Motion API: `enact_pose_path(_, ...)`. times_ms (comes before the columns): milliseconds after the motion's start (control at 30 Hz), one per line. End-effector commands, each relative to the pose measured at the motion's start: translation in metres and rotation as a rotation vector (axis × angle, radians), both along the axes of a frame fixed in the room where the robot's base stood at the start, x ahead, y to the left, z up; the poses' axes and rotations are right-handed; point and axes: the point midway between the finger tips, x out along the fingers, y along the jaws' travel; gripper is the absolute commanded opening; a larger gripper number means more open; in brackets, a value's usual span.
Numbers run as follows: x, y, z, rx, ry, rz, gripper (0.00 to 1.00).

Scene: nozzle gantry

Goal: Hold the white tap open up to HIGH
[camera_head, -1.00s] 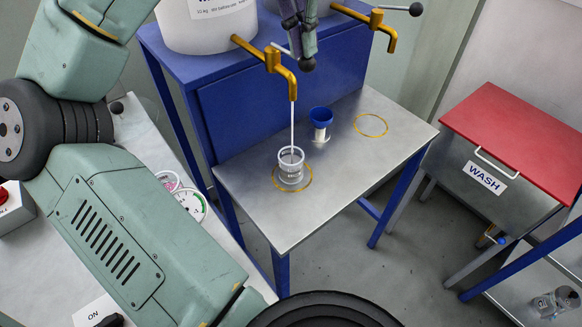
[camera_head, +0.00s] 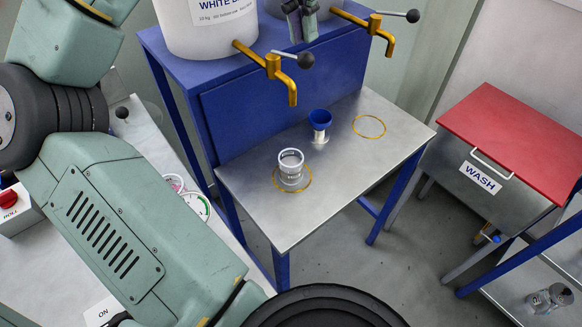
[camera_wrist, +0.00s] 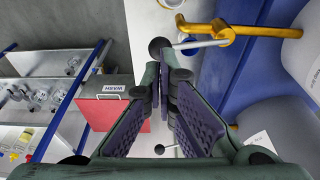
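The white tap (camera_head: 272,68) is brass and comes out of the white container (camera_head: 205,25) on the blue stand. Its lever points right and ends in a black ball (camera_head: 305,60). No stream falls from its spout. A clear cup (camera_head: 290,165) with printed marks stands below, at the gold ring on the metal table. Its fill level and the HIGH mark are too small to read. My gripper (camera_head: 300,38) is just above the ball, apart from it. In the wrist view its fingers (camera_wrist: 167,75) have an empty narrow gap, with the ball (camera_wrist: 157,47) beyond the tips.
A second brass tap (camera_head: 380,30) with a black-ball lever is to the right, above an empty gold ring (camera_head: 369,126). A blue funnel-like piece (camera_head: 320,120) stands behind the cup. A red-lidded WASH box (camera_head: 515,140) stands right of the table (camera_head: 345,180).

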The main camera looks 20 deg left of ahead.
Motion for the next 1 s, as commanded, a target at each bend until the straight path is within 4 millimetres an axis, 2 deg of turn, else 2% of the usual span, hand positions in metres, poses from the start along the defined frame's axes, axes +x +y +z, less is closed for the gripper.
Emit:
enact_pose_path(167,0.000,0.000,0.002,0.001,0.000,0.001,0.00)
enact_pose_path(633,0.000,0.000,0.045,0.001,-0.001,0.002,0.00)
enact_pose_path(1000,0.000,0.000,0.050,0.000,0.000,0.000,0.00)
